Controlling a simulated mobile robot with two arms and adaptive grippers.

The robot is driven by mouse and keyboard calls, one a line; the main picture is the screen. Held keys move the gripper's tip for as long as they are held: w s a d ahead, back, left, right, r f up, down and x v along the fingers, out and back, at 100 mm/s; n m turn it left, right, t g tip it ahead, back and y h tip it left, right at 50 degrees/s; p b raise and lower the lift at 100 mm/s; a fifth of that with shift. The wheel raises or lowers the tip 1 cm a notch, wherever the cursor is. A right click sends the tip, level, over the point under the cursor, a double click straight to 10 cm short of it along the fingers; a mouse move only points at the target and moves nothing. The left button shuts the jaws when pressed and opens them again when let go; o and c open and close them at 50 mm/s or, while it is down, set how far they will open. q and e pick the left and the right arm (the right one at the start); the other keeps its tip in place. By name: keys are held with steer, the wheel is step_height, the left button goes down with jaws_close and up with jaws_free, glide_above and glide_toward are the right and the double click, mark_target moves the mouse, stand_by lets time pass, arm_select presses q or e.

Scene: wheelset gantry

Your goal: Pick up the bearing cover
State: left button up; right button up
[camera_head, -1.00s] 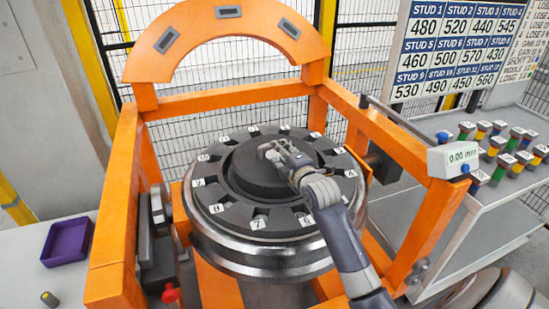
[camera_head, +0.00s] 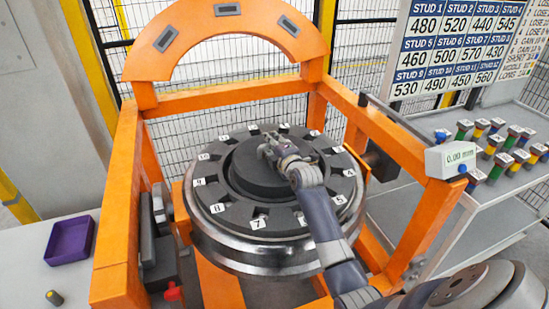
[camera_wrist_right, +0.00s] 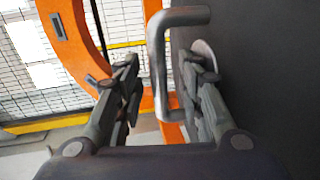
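The bearing cover (camera_head: 250,178) is a dark round disc in the middle of the numbered ring on the wheelset (camera_head: 265,255). My right gripper (camera_head: 270,145) is over the top of the cover in the head view and hides part of it. In the right wrist view the cover's dark face (camera_wrist_right: 270,70) fills the right side. A bent metal handle (camera_wrist_right: 158,60) stands out from that face. The fingers of my right gripper (camera_wrist_right: 160,68) are apart, with the handle between their tips and no clear grip on it. My left gripper is not in view.
The orange gantry frame (camera_head: 228,98) surrounds the wheelset, with an arch at the back. A gauge box reading 0.00 mm (camera_head: 450,160) sits on its right beam. A shelf with several coloured studs (camera_head: 500,150) stands right. A purple tray (camera_head: 70,240) lies left.

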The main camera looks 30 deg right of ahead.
jaws_close()
steer(key=shift+w+r, duration=0.1)
